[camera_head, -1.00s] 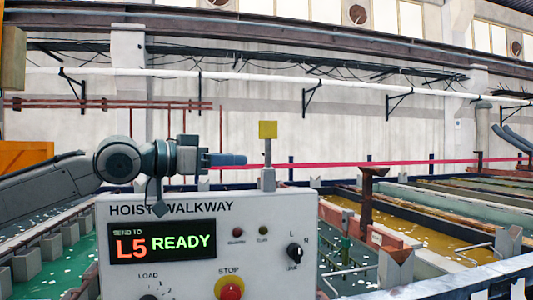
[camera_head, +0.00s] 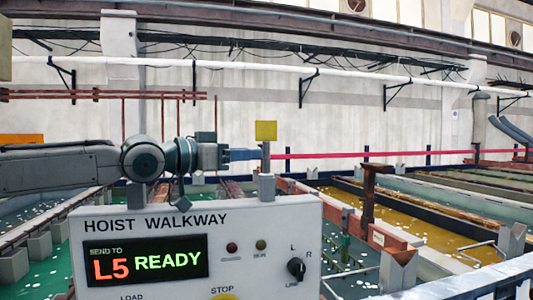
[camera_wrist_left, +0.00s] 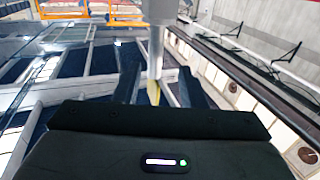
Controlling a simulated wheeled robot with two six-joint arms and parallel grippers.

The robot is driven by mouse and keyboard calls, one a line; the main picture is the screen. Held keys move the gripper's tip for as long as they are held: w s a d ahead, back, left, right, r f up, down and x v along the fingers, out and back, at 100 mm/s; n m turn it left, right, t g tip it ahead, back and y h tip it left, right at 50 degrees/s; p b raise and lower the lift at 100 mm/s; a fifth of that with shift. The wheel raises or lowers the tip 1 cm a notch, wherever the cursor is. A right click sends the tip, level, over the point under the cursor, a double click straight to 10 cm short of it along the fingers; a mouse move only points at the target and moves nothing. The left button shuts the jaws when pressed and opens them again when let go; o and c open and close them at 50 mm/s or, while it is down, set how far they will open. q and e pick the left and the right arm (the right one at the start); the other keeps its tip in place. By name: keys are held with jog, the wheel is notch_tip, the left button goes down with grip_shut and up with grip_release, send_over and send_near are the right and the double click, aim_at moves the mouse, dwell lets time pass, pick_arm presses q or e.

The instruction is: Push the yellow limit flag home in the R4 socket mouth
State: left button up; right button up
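The yellow limit flag (camera_head: 266,131) stands upright on a thin grey stem above the console. The stem's lower end meets a grey socket (camera_head: 266,186) on the console's top edge; how deep it sits I cannot tell, and no R4 label is readable. My left gripper (camera_head: 246,154) comes in level from the left, its fingertips at the stem just below the flag. In the left wrist view, the open fingers (camera_wrist_left: 160,85) lie on either side of the stem with gaps, and the flag (camera_wrist_left: 154,92) shows as a narrow yellow strip. My right gripper is out of view.
The grey console (camera_head: 255,240) reads HOIST WALKWAY and shows "L5 READY" on its display (camera_head: 146,260). A selector knob (camera_head: 297,267) is on its front. Liquid tanks (camera_head: 430,225) and a rusty brown post (camera_head: 369,200) stand to the right.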

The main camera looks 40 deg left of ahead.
aim_at(266, 174)
pick_arm(q)
jog(key=w+d+p, duration=0.1)
jog(key=w+p, duration=0.1)
jog(key=w+d+r+p, duration=0.1)
jog(key=w+p, duration=0.1)
jog(key=shift+d+r, duration=0.1)
jog(key=shift+d, duration=0.05)
jog(key=shift+w+d+p, duration=0.2)
jog(key=shift+w+p, duration=0.15)
jog(key=shift+w, duration=0.05)
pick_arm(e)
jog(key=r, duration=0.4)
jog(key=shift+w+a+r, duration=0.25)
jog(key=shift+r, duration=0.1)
pick_arm(q)
jog(key=shift+s+a, duration=0.1)
grip_shut()
